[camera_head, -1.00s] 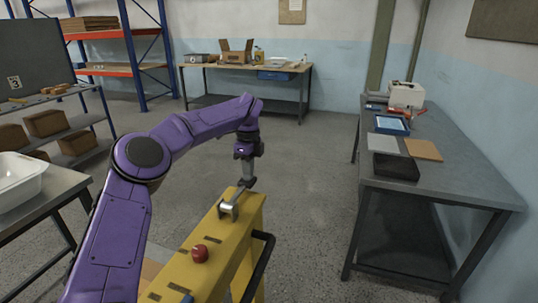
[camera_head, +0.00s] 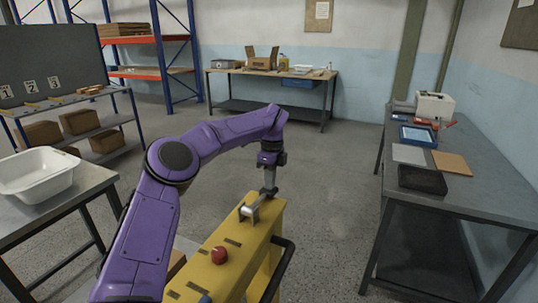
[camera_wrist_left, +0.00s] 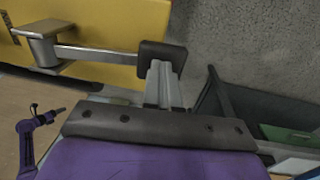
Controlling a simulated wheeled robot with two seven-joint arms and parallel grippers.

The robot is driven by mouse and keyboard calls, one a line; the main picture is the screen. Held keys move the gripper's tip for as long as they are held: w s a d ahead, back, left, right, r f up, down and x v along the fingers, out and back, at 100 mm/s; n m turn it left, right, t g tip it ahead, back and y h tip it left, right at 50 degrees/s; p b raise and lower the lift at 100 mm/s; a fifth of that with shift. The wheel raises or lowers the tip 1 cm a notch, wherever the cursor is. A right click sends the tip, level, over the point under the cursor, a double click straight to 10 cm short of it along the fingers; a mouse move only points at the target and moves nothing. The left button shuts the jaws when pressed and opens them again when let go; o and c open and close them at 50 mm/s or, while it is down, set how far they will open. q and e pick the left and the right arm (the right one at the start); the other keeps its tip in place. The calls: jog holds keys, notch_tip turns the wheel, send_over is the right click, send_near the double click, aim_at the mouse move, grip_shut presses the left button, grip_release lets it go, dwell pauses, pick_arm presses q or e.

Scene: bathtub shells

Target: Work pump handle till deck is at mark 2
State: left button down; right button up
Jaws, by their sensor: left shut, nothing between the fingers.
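The pump handle (camera_head: 251,207) is a short metal lever on top of a yellow pump body (camera_head: 235,258). In the left wrist view the lever (camera_wrist_left: 95,54) runs from a round metal pivot to a black end grip (camera_wrist_left: 163,57). My left gripper (camera_head: 269,189) is shut and empty at this end. Its grey fingers (camera_wrist_left: 163,85) meet the black grip in that view; I cannot tell how firmly they touch. Number cards 1, 2 and 3 (camera_head: 30,87) stand on a dark board at the left. My right gripper is out of view. I cannot identify the deck for certain.
A red knob (camera_head: 219,255) and a black bar (camera_head: 281,268) are on the yellow body. A white tub (camera_head: 38,172) sits on a grey table at the left. A workbench (camera_head: 470,190) stands at the right. The floor between is clear.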

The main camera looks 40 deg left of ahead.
pick_arm(q)
jog(key=r+p, duration=0.2)
jog(key=r, duration=0.1)
jog(key=r+p, duration=0.1)
jog(key=shift+w+a+r, duration=0.15)
jog(key=shift+w+r, duration=0.1)
jog(key=shift+w, duration=0.1)
notch_tip(320, 180, up, 9)
jog(key=w+p, duration=0.1)
jog(key=p, duration=0.1)
jog(key=shift+w+a, duration=0.2)
jog(key=shift+w, duration=0.1)
jog(key=shift+a, duration=0.1)
dwell(0.5)
